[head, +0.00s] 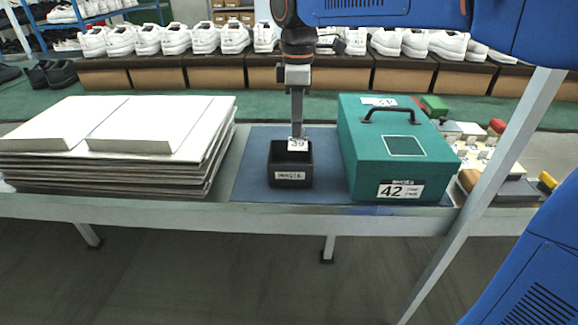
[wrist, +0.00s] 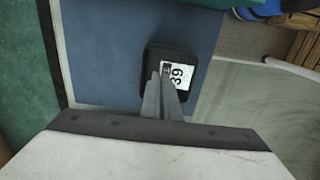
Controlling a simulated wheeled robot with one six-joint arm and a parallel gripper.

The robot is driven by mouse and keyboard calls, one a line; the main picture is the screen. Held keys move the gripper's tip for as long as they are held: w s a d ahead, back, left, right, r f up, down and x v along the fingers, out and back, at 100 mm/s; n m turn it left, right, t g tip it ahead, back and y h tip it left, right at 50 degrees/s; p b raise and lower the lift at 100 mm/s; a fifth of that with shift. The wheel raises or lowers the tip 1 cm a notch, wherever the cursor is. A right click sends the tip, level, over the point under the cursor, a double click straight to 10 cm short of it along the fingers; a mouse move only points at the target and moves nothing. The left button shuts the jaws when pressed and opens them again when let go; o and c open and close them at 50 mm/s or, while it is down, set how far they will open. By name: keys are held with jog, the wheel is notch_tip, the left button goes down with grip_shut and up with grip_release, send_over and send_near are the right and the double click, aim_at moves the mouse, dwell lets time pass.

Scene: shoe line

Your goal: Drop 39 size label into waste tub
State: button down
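The white label marked 39 (head: 298,145) is at the tip of my gripper (head: 297,132), directly above the opening of the black waste tub (head: 290,165). In the wrist view, my gripper's fingers (wrist: 165,98) are close together on the edge of the label (wrist: 178,76). The dark tub (wrist: 152,58) lies below it there. The tub stands upright on the blue mat (head: 250,180) and has a white label on its front. Its inside is dark, and its contents cannot be made out.
A green case marked 42 (head: 370,160) with a black handle stands close to the right of the tub. A stack of flat white and grey boards (head: 100,160) is on the left. White shoes (head: 205,37) line the back.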

jog(key=shift+f, duration=1.25)
jog(key=c, duration=1.9)
grip_release()
jog(key=shift+c, duration=0.2)
jog(key=shift+r, duration=0.1)
notch_tip(320, 180, up, 17)
jog(key=shift+d+r, duration=0.1)
